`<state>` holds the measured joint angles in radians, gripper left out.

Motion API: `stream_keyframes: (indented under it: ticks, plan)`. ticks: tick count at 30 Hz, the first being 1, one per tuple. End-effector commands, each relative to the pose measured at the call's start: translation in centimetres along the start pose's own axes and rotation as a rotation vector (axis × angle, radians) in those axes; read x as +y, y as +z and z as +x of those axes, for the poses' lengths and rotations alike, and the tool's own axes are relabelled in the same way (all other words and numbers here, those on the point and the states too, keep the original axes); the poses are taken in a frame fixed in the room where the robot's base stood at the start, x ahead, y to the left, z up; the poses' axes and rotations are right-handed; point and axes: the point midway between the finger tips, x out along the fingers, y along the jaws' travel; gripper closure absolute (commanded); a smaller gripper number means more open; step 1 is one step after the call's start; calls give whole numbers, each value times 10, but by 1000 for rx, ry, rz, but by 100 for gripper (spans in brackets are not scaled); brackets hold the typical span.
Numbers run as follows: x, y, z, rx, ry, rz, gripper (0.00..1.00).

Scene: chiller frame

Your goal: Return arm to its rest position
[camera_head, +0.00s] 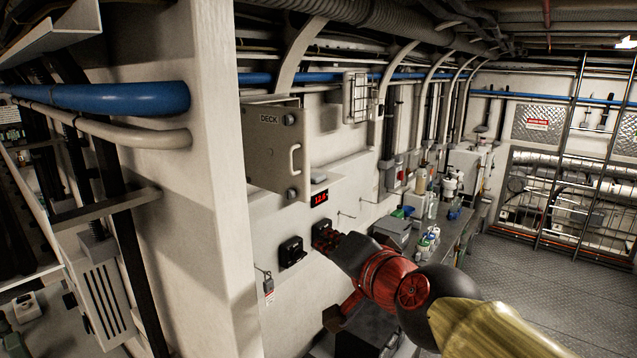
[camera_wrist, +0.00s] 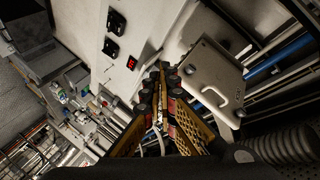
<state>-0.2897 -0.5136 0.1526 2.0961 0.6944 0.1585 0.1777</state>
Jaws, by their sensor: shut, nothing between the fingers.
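My arm reaches in from the lower right in the head view, with a yellow link, a dark joint and a red wrist section. My gripper (camera_wrist: 161,68) shows in the wrist view as two yellow-and-black fingers that meet at their tips, shut and empty. In the head view my gripper (camera_head: 335,240) is dark and partly blends with the black fittings on the wall behind it. I cannot tell its exact gap to the wall. The fingertips appear between the red display and the DECK box in the wrist view.
The grey DECK box (camera_head: 276,148) with a handle juts from the white wall, also in the wrist view (camera_wrist: 208,82). Below are a red digital display (camera_head: 320,198) and a black switch (camera_head: 292,252). A cluttered bench (camera_head: 455,240) stands behind. Open floor (camera_head: 530,285) lies right.

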Motion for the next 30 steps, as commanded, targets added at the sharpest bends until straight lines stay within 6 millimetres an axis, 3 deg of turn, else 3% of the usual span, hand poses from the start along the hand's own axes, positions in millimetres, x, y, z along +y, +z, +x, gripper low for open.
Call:
stream_keyframes:
  ticks: [1,12,18,21,24,30]
  plan:
    - [37,23,-7,-37,40,-62,100]
    - [247,143,-86,-355,373,-432,100]
    - [335,186,-135,-501,543,-543,100]
    - [360,198,-152,-546,597,-569,100]
    - [372,203,-161,-571,625,-582,100]
    - [374,203,-164,-579,634,-587,100]
